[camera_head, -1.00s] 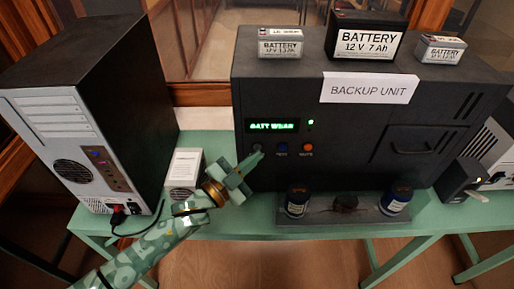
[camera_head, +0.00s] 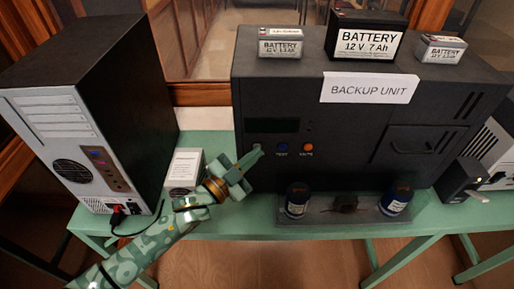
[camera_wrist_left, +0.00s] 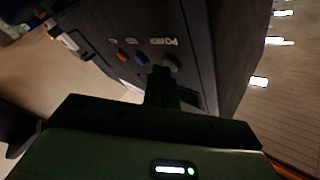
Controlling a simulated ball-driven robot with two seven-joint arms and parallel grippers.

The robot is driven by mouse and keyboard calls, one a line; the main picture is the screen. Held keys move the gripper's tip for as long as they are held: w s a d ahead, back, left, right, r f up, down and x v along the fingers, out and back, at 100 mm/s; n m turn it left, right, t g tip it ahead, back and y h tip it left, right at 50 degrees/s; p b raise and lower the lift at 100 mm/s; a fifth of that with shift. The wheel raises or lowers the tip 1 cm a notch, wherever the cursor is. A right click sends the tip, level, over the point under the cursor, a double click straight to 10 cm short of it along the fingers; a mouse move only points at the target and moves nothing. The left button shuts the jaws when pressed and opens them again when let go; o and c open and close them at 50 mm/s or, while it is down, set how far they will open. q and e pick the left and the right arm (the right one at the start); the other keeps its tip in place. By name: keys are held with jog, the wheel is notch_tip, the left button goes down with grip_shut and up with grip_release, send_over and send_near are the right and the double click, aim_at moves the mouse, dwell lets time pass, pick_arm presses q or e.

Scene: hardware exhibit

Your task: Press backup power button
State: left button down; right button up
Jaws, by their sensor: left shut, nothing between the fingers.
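The backup unit (camera_head: 370,125) is a large black box with a white "BACKUP UNIT" label on its front. Its display (camera_head: 272,126) is dark. A grey-black button (camera_wrist_left: 172,62) sits on its front beside a blue button (camera_head: 281,147) and an orange button (camera_head: 307,148). The blue and orange buttons also show in the left wrist view. My left gripper (camera_head: 258,153) is shut and empty, its fingertips at the grey-black button. In the left wrist view the fingertips (camera_wrist_left: 162,74) overlap that button's edge; I cannot tell whether they touch it.
A computer tower (camera_head: 120,130) stands at left, with a small white box (camera_head: 185,168) beside it. Batteries (camera_head: 362,42) sit on top of the unit. A tray (camera_head: 345,217) with two dark blue cylinders stands in front. The green table (camera_head: 225,225) carries these things.

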pick_arm(q)
jog(key=shift+s, duration=0.1)
jog(key=shift+s+p, duration=0.35)
jog(key=shift+s, duration=0.1)
jog(key=shift+s, duration=0.1)
jog(key=shift+s+p, duration=1.4)
jog(key=shift+s, duration=1.5)
